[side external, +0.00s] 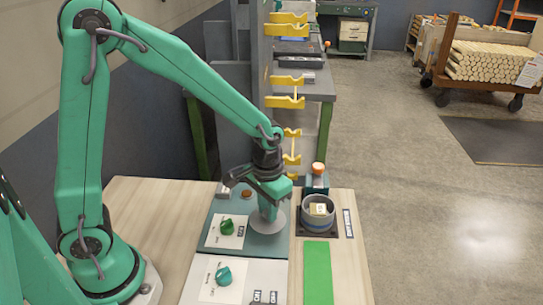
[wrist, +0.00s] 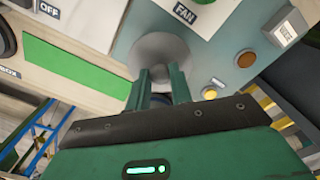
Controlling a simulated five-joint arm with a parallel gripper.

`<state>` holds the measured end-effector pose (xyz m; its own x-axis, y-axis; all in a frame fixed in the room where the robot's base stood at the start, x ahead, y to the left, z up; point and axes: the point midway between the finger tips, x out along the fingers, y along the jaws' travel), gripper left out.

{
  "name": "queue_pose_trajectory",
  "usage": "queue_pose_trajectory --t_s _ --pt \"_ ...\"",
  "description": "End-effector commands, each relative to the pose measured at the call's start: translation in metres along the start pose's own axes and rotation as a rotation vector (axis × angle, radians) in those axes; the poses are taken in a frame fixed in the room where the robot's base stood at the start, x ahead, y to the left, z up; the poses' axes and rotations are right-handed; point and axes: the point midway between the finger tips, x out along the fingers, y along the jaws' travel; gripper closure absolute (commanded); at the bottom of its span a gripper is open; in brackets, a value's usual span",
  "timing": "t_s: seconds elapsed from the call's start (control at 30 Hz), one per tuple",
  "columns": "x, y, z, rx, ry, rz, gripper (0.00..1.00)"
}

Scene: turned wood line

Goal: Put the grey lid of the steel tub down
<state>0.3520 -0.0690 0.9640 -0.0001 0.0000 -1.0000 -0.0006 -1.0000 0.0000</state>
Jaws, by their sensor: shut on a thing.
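The grey lid (side external: 268,221) is a round disc below my gripper (side external: 268,206), over the teal panel, left of the tub. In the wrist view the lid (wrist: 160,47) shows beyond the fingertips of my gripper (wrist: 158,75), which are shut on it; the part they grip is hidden. I cannot tell whether the lid touches the panel or hangs just above it. The steel tub (side external: 306,220) stands open on a dark square base to the right, with a pale yellowish block (side external: 319,208) inside.
The teal panel (side external: 262,246) bears a green knob (side external: 227,227) and a brown button (side external: 247,194). A white panel with a teal knob (side external: 223,276) lies in front. A green strip (side external: 317,275) lies before the tub; an orange-topped post (side external: 318,170) stands behind it.

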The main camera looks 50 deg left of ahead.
Motion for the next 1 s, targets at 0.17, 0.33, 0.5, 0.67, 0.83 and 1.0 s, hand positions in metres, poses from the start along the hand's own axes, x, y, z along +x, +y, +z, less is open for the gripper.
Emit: queue_pose_trajectory --t_s 0.17,0.33,0.5,0.67,0.83,1.0 --pt "0.002 0.0 0.0 0.0 -0.001 0.0 1.0" --pt "0.018 0.0 0.001 0.0 -0.004 -0.001 1.0" --pt "0.035 0.0 0.001 0.0 -0.003 0.0 1.0" --pt "0.04 0.0 0.0 0.0 -0.001 0.0 1.0" --pt "0.04 0.0 0.0 0.0 0.0 0.0 1.0" --pt "0.042 0.0 0.0 0.0 0.0 0.0 1.0"
